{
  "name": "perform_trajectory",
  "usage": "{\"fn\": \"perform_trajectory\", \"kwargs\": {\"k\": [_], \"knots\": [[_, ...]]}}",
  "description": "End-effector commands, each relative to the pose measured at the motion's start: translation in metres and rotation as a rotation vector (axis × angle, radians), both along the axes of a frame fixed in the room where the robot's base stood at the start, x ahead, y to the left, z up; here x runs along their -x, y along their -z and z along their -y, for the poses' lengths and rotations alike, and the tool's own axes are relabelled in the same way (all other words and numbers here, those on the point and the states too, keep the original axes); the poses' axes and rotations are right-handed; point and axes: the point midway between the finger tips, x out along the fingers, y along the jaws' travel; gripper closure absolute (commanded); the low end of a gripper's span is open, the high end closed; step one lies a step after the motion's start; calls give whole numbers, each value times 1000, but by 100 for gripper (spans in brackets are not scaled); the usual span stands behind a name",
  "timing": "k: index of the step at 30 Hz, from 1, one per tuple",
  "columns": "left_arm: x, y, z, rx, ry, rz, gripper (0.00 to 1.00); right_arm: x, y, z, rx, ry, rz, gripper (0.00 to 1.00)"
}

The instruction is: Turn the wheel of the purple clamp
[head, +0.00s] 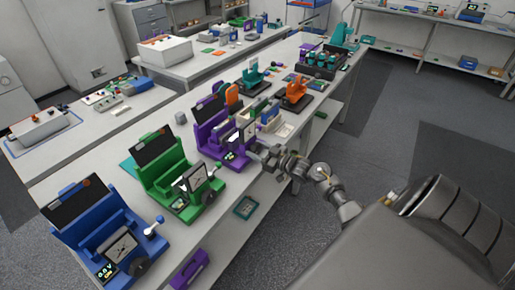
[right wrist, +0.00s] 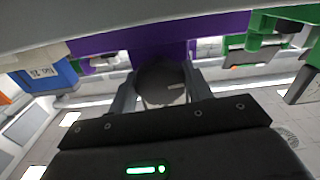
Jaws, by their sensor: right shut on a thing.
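The purple clamp (head: 206,137) stands on the long white table, in the row between the green clamp and the orange one. Its purple body also spans the top of the right wrist view (right wrist: 215,28). My right gripper (head: 257,153) is at the clamp's front right side. In the right wrist view its two fingers (right wrist: 160,95) stand on either side of the dark round wheel (right wrist: 160,80) and are shut on it. In the head view the gripper hides most of the wheel. My left gripper is not in view.
The green clamp (head: 158,175) and the blue clamp (head: 82,222) stand nearer on the same table (head: 240,185). The orange clamp (head: 295,95) and a dark crate of parts (head: 303,63) are farther back. Open floor (head: 375,150) lies to the right.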

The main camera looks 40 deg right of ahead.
Motion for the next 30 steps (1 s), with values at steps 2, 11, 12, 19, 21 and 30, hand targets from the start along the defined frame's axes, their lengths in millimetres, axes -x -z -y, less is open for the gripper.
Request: {"fn": "perform_trajectory", "kwargs": {"k": [2,11,12,19,21,30], "knots": [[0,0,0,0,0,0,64,0,0,0,-6,-1,-2,73],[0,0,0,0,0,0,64,0,0,0,-3,0,-1,36],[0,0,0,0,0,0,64,0,0,0,-3,0,-1,31],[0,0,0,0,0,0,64,0,0,0,-2,0,-1,29],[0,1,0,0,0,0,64,1,1,0,-2,0,-1,29],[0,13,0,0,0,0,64,41,4,13,2,0,-2,29]]}}
